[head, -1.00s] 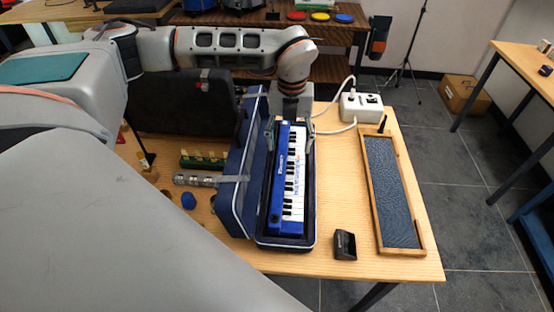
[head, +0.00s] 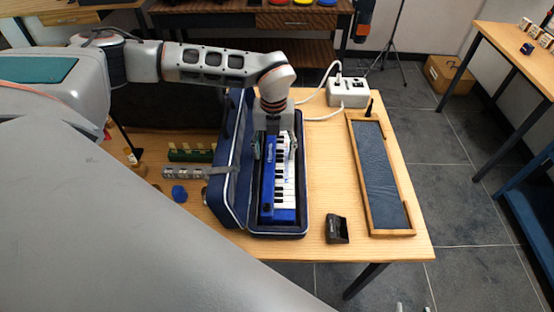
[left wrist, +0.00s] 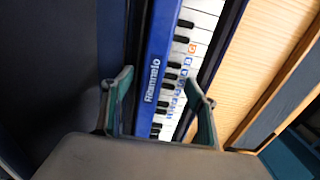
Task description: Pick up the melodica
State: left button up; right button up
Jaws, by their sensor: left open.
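The melodica (head: 267,193) is blue with white and black keys and lies in an open dark blue case (head: 302,222). The case lid (head: 230,180) stands up on its left side. My left gripper (head: 275,150) is over the far part of the melodica, pointing down, with one finger on each side of it in the picture. In the left wrist view the melodica (left wrist: 160,55) runs between the open fingers (left wrist: 157,77). I cannot tell whether the fingers touch it. The melodica's far end is hidden behind my gripper.
A wood-framed tray (head: 385,190) lies to the right, with a small black device (head: 337,229) near the case. A white power box (head: 348,92) with cables stands behind. A green item (head: 190,153), a metallic cylinder (head: 178,172) and a blue knob (head: 179,193) lie left of the lid.

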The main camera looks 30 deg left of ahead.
pick_arm(q)
jog(key=shift+f, duration=0.2)
dwell(0.6)
grip_shut()
